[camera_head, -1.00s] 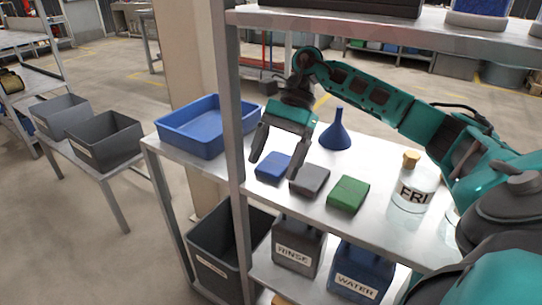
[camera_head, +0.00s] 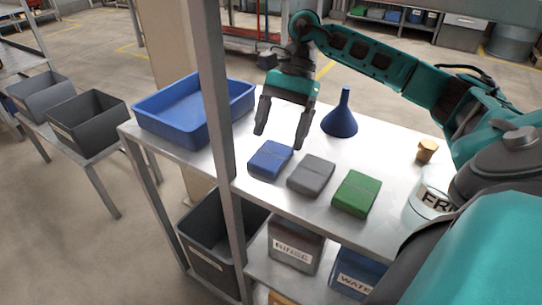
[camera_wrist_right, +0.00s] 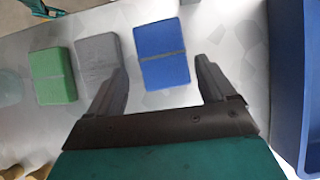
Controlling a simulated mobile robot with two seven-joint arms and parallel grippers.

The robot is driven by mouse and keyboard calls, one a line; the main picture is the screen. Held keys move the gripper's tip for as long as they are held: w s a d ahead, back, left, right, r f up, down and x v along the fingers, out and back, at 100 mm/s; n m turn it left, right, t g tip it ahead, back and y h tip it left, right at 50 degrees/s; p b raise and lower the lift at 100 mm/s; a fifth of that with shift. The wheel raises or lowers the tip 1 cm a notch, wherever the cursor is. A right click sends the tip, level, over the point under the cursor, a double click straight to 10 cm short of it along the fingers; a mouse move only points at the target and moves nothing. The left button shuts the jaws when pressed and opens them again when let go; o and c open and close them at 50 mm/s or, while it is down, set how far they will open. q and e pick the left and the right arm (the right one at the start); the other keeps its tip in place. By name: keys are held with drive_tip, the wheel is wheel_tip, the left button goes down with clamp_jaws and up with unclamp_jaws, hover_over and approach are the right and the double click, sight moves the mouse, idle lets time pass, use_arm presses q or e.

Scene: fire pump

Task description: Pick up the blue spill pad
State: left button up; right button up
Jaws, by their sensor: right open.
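The blue spill pad (camera_head: 270,159) lies flat on the metal shelf, leftmost in a row with a grey pad (camera_head: 311,175) and a green pad (camera_head: 357,194). My right gripper (camera_head: 281,141) is open and empty, pointing down just above and behind the blue pad. In the right wrist view the blue pad (camera_wrist_right: 162,54) shows ahead of and between the open fingers (camera_wrist_right: 162,82), apart from them. The grey pad (camera_wrist_right: 98,61) is close to one fingertip there. My left gripper is not in view.
A blue tray (camera_head: 149,119) stands on the shelf to the left, behind an upright post (camera_head: 217,110). A blue funnel (camera_head: 341,119) stands behind the pads. A labelled jar (camera_head: 430,199) is at the right. Bare shelf (camera_head: 300,208) lies in front of the pads.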

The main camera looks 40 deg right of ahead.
sight(271, 154)
drive_tip(key=x, duration=0.4)
drive_tip(key=shift+a+r, duration=0.1)
drive_tip(key=shift+a, duration=0.1)
drive_tip(key=shift+w, duration=0.1)
drive_tip(key=c, duration=0.8)
drive_tip(key=shift+r, duration=0.15)
drive_tip(key=shift+r, duration=0.55)
wheel_tip(271, 154, up, 3)
drive_tip(key=shift+f+p, duration=0.1)
drive_tip(key=shift+p, duration=0.2)
drive_tip(key=s+a, duration=1.1)
drive_tip(key=s, duration=0.2)
drive_tip(key=shift+s+a+f+b, duration=0.3)
drive_tip(key=shift+s+a, duration=0.05)
